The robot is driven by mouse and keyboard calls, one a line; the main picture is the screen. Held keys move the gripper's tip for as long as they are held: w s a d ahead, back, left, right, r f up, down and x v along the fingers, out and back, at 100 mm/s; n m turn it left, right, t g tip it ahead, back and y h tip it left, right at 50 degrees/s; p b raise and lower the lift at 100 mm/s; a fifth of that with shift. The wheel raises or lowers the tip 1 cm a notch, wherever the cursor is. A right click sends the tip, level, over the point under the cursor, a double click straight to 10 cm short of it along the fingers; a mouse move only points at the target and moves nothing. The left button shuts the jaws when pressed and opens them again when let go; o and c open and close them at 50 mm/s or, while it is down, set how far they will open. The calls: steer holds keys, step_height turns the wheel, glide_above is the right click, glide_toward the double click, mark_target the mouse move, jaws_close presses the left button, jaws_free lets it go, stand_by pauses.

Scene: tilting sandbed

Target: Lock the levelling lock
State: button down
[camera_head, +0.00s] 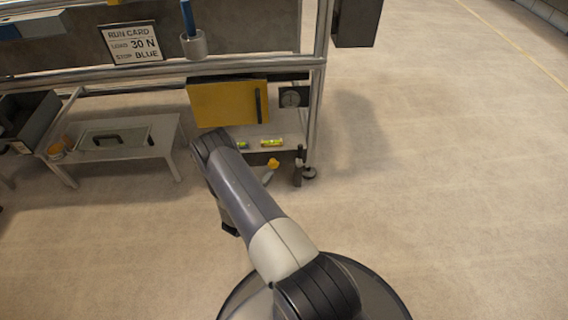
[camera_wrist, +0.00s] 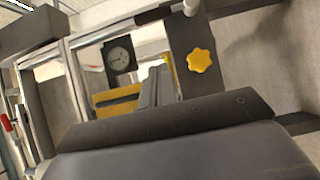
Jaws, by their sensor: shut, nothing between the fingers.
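The levelling lock appears to be the yellow knob (camera_head: 272,163) low at the right end of the steel-framed bench. In the wrist view it is a yellow star-shaped knob (camera_wrist: 199,61) on a dark upright plate, right of centre. Its turned position cannot be told. My gripper (camera_wrist: 155,88) shows in the wrist view with its grey fingers together and empty. The fingers appear left of and below the knob in the picture, apart from it. In the head view my arm hides the gripper.
A yellow panel (camera_head: 227,102) and a dial gauge (camera_head: 294,96) sit at the bench's right end; the dial also shows in the wrist view (camera_wrist: 119,58). A yellow-green level vial (camera_head: 271,142) lies on the lower shelf. A low table (camera_head: 115,140) stands left. Floor right is clear.

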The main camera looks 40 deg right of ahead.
mark_target(300, 155)
steer(key=s+d+b+x, duration=0.1)
steer(key=b+x, duration=0.3)
steer(key=x, duration=0.8)
steer(key=shift+s+d, duration=0.35)
steer(key=shift+s, duration=0.35)
steer(key=shift+s, duration=0.15)
